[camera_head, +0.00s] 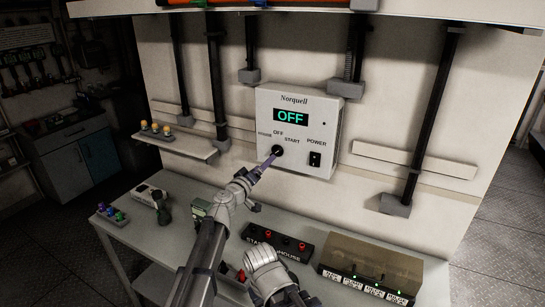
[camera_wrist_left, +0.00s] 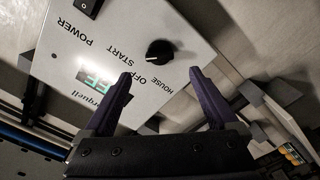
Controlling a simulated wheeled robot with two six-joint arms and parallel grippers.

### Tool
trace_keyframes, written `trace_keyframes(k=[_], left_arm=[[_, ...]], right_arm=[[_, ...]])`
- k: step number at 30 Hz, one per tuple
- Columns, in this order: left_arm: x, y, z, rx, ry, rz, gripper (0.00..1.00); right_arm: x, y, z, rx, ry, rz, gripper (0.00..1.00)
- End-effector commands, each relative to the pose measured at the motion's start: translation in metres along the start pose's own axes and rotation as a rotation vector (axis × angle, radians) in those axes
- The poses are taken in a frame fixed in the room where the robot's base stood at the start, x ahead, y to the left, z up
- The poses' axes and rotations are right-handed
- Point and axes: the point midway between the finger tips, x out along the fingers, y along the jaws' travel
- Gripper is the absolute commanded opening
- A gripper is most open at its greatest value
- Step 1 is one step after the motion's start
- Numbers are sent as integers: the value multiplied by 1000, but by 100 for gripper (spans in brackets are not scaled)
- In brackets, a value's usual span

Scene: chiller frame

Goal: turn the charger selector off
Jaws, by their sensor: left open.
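The charger (camera_head: 297,130) is a white wall box marked Norquell, with a green display (camera_head: 290,116) reading OFF. Its selector (camera_head: 277,151) is a round black knob below the OFF label, with HOUSE to the left and START to the right. It also shows in the left wrist view (camera_wrist_left: 160,52). My left gripper (camera_head: 270,158) is at the knob in the head view. In the wrist view its purple fingers (camera_wrist_left: 162,85) are open and apart, with the knob just beyond and between the tips. No right gripper fingers show.
A black POWER rocker switch (camera_head: 315,159) is right of the knob. The bench (camera_head: 180,195) below holds a black box with red terminals (camera_head: 278,243) and a clear-lidded unit (camera_head: 370,268). A small shelf (camera_head: 175,143) is at left. Conduits run down the wall.

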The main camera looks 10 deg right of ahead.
Motion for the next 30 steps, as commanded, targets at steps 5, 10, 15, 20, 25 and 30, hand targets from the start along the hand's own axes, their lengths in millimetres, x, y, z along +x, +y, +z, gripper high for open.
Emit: trace_keyframes(k=[5, 10, 15, 20, 25, 30], left_arm=[[14, 0, 0, 0, -2, 1, 93], [39, 0, 0, 0, -2, 1, 93], [65, 0, 0, 0, -3, 2, 93], [77, 0, 1, 0, -3, 1, 93], [77, 1, 1, 0, -2, 1, 93], [77, 1, 1, 0, -2, 1, 82]], right_arm=[[0, 0, 0, 0, 0, 0, 0], [0, 0, 0, 0, 0, 0, 0], [0, 0, 0, 0, 0, 0, 0], [0, 0, 0, 0, 0, 0, 0], [0, 0, 0, 0, 0, 0, 0], [0, 0, 0, 0, 0, 0, 0]])
